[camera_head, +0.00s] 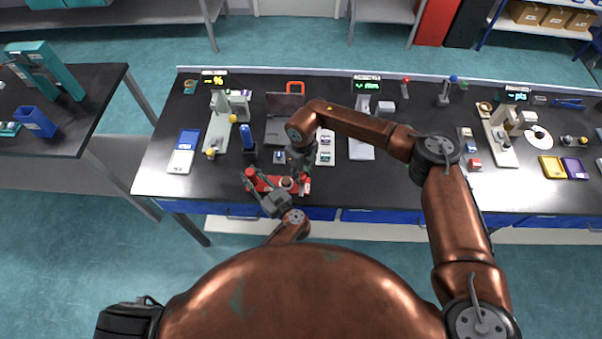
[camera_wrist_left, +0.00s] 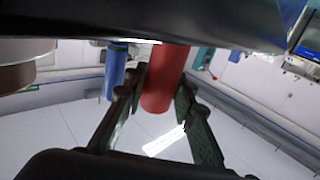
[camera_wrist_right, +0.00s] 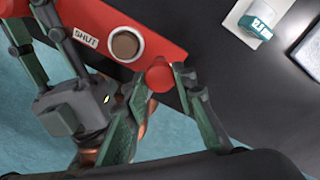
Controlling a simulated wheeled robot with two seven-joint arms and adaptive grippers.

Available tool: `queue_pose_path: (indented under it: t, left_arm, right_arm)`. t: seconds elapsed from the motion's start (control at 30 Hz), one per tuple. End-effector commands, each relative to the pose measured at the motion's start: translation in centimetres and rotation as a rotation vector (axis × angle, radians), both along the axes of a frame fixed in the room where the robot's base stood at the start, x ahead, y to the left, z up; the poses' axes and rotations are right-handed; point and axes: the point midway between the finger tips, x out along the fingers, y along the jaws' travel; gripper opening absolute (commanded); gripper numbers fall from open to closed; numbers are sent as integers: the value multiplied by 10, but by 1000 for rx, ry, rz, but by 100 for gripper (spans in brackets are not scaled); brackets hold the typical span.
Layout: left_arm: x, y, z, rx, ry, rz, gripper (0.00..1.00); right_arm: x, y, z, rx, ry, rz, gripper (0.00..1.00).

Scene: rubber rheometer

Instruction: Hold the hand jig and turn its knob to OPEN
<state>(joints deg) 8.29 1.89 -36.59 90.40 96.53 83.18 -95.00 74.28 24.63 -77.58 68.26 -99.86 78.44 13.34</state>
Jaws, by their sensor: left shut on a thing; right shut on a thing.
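The red hand jig (camera_head: 270,184) lies near the table's front edge, with a brown round disc (camera_wrist_right: 126,44) on top and a "SHUT" label beside it. My left gripper (camera_head: 252,184) is shut on the jig's red upright handle (camera_wrist_left: 166,80) at its left end. My right gripper (camera_wrist_right: 163,83) reaches down from above and is shut on the round red knob (camera_wrist_right: 159,74) at the jig's other end. In the head view my right wrist partly hides that end. The OPEN marking cannot be made out.
A blue cylinder (camera_head: 248,137) stands behind the jig. A white block with a teal top (camera_wrist_right: 258,22) is near my right gripper. The table front left of the jig is clear.

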Motion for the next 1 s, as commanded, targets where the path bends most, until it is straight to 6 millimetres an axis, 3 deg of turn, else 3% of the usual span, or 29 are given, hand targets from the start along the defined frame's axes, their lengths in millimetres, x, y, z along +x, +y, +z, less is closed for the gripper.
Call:
queue_pose_path:
  t: [0.3,0.33,0.6,0.87,1.0]
  left_arm:
    - [0,1,0,1,1,1,0]
    - [0,1,0,1,1,1,0]
    - [0,0,0,1,1,1,0]
    - [0,0,0,1,1,1,0]
    - [0,0,0,1,1,1,0]
  right_arm:
    - [0,0,0,-1,-1,2,1]
    - [0,0,0,-1,-1,2,25]
    - [0,0,0,-1,-1,1,43]
    - [0,0,1,-1,-1,1,43]
    - [1,0,11,0,-3,1,43]
